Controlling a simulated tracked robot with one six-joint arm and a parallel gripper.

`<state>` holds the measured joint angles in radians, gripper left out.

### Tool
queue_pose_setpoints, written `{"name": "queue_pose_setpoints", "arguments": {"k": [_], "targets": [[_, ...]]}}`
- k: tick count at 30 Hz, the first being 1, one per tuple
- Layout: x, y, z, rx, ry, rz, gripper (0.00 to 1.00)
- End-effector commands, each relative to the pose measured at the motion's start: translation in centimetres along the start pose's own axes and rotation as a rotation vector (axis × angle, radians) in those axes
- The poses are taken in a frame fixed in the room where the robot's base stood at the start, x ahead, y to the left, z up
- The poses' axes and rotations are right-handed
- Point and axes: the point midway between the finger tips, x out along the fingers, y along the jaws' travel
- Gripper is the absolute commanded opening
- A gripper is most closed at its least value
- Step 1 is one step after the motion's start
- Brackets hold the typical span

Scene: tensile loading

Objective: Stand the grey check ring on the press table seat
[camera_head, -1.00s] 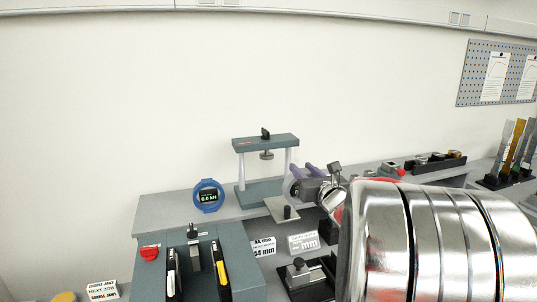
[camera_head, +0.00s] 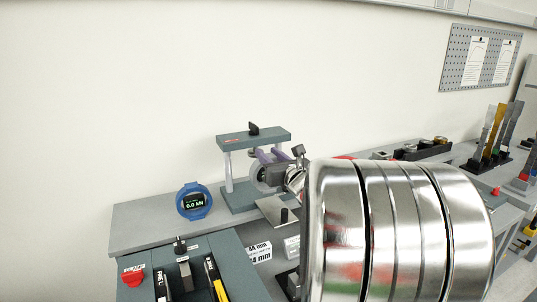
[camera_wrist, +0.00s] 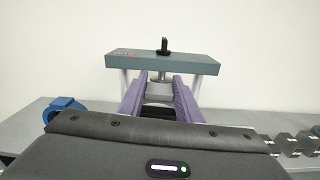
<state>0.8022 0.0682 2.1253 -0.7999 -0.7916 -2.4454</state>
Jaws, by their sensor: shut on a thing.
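The press (camera_head: 255,138) is a teal frame with a crossbeam, pale columns and a teal base, standing on the grey bench. My gripper (camera_head: 264,158), with purple fingers, reaches into the press from the right, under the crossbeam. It is shut on the grey check ring (camera_head: 256,181), which appears upright and close above the press table. In the wrist view the ring (camera_wrist: 158,88) shows partly between the fingertips, in line with the press screw. The seat is hidden behind the ring and gripper, so I cannot tell whether the ring touches it.
A round blue gauge (camera_head: 194,201) reading 0.0 kN stands left of the press. A teal fixture with a red knob (camera_head: 133,276) is in front. A metal plate with a dark peg (camera_head: 284,214) lies before the press. My arm hides the right foreground.

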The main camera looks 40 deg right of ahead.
Motion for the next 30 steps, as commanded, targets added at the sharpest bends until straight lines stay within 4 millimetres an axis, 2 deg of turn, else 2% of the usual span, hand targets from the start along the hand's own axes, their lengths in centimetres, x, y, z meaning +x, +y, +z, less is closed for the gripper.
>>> {"name": "queue_pose_setpoints", "arguments": {"k": [15, 30], "targets": [[-0.5, -0.8, 0.4, -0.058, -0.008, -0.015, 0.00], [-0.4, -0.9, -3.0, -0.054, -0.007, -0.013, 0.00]]}}
